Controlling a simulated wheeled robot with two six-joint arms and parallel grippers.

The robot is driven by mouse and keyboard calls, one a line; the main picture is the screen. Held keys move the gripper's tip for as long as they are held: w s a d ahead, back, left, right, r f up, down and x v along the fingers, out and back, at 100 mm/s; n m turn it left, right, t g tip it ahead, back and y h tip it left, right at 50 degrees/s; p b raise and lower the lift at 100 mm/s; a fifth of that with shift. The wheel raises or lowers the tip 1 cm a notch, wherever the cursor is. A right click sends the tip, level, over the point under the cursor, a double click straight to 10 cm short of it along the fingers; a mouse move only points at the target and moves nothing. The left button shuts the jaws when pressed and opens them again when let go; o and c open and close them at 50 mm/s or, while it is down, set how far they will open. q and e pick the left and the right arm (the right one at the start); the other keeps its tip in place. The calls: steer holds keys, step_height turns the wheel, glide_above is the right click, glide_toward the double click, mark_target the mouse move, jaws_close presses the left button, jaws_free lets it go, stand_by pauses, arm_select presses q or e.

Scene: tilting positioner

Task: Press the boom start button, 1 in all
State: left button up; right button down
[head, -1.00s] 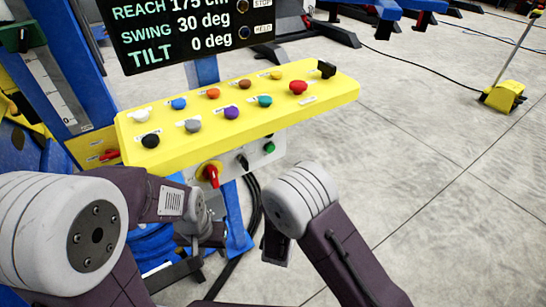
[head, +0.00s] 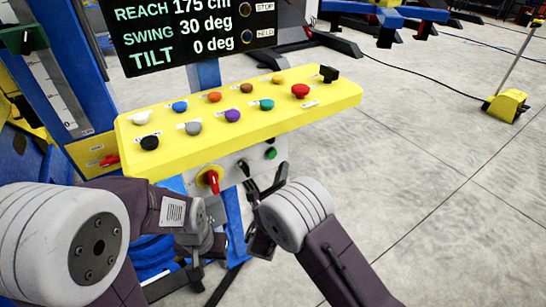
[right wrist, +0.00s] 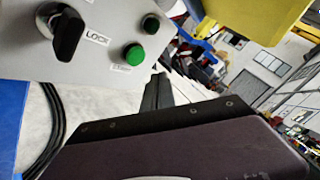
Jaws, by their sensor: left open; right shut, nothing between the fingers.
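A yellow-topped console (head: 330,95) stands in front of me. Its grey front panel (head: 232,170) carries a green button (head: 270,153) at the right, with a black knob beside it.
Several coloured buttons line the console top, including a red one (head: 300,90). A red rotary switch on yellow (head: 210,180) and a black knob marked LOCK (right wrist: 68,35) are on the front panel. A display (head: 190,35) stands behind.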

mark_target(272, 154)
steer(key=shift+w+a, duration=0.8)
steer(key=shift+w, duration=0.35)
steer(key=shift+w+a, duration=0.1)
steer(key=shift+w, duration=0.05)
stand_by(1.1)
steer(key=shift+w+a, duration=0.15)
steer(key=shift+w, duration=0.05)
steer(key=shift+w+a, duration=0.3)
steer(key=shift+w, duration=0.05)
stand_by(0.8)
steer(key=shift+s+d, duration=0.5)
steer(key=shift+s, duration=0.2)
